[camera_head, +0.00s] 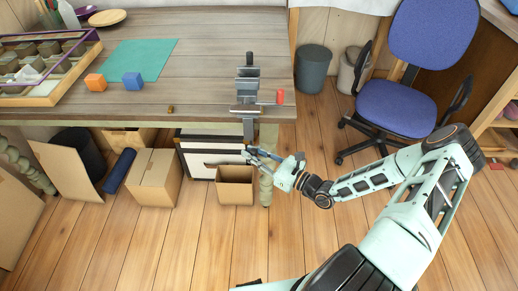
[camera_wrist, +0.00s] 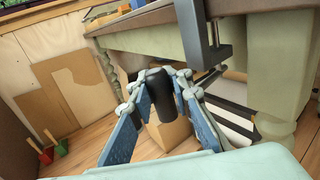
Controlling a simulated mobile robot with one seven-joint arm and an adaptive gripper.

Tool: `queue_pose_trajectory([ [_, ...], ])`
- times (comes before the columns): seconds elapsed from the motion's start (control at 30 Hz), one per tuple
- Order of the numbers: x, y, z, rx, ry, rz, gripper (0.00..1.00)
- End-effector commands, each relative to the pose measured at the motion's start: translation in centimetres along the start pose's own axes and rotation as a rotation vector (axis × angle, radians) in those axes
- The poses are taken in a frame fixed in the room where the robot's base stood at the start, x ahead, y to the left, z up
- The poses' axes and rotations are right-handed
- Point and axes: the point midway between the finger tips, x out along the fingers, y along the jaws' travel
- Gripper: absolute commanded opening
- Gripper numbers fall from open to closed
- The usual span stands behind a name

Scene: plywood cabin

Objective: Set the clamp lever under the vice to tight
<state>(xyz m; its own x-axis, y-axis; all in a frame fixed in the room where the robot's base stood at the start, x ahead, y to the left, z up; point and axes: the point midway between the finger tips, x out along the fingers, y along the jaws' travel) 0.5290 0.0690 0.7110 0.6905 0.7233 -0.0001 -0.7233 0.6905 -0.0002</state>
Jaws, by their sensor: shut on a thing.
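My gripper (camera_head: 255,154) is under the bench edge, just below this bracket. In the wrist view my gripper (camera_wrist: 162,85) has its blue-padded fingers closed around the black grip of the clamp lever (camera_wrist: 161,98). The fingers hide part of the lever, and its joint with the clamp is not clear.
The workbench (camera_head: 200,50) holds a green mat (camera_head: 140,60), an orange block (camera_head: 95,82) and a blue block (camera_head: 132,81). A bench leg (camera_wrist: 278,70) stands close to the right of my gripper. An open cardboard box (camera_head: 235,186) is below. A blue chair (camera_head: 395,108) is at right.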

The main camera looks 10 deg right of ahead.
Motion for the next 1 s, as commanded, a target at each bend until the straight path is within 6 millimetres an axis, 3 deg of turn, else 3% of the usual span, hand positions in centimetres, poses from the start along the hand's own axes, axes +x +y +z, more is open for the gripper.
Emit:
queue_pose_trajectory([
  [0.03, 0.3, 0.9, 0.0, 0.005, 0.003, 0.013, 0.00],
  [0.2, 0.9, 1.5, -0.1, 0.005, 0.004, 0.014, 0.00],
  [0.83, 1.4, 1.9, -0.3, 0.007, 0.006, 0.016, 0.00],
  [0.87, 1.4, 1.9, -0.3, 0.007, 0.006, 0.016, 0.17],
  [1.0, 1.4, 1.7, -0.3, 0.006, 0.005, 0.013, 0.33],
])
